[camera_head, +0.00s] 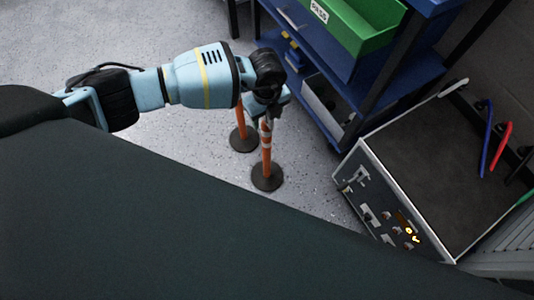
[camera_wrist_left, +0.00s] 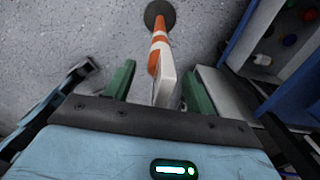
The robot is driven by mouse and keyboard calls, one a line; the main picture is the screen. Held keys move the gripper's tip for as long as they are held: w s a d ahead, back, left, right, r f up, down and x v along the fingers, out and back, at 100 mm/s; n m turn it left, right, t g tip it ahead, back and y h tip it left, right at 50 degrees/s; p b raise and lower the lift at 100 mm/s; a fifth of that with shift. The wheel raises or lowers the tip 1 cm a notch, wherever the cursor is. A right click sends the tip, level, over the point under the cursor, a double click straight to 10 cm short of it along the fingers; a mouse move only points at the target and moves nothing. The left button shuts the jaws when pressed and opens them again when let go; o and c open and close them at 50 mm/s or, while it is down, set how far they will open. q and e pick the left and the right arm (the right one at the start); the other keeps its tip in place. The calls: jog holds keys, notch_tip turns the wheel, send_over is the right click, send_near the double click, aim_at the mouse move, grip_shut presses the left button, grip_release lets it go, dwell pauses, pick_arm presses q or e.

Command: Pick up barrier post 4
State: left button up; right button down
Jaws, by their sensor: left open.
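Two orange barrier posts on round dark bases stand on the floor in the head view: a nearer one (camera_head: 266,160) with white bands and one behind it to the left (camera_head: 239,114). I cannot read a number on either. My left gripper (camera_head: 267,112) is at the upper part of the nearer post and hides its top. In the left wrist view, the open green fingers (camera_wrist_left: 159,70) are on either side of an orange-and-white post (camera_wrist_left: 159,45) with a pale flat piece (camera_wrist_left: 165,86) at its near end. Contact cannot be told. My right gripper is not in view.
A blue shelf unit (camera_head: 357,88) with a green bin (camera_head: 362,25) stands close to the right of the posts. A grey cabinet with a control panel (camera_head: 385,215) is at the right. Speckled floor (camera_head: 180,130) is clear left of the posts.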

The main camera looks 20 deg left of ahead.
pick_arm(q)
grip_shut()
jog(key=shift+w+r, duration=0.1)
dwell(1.2)
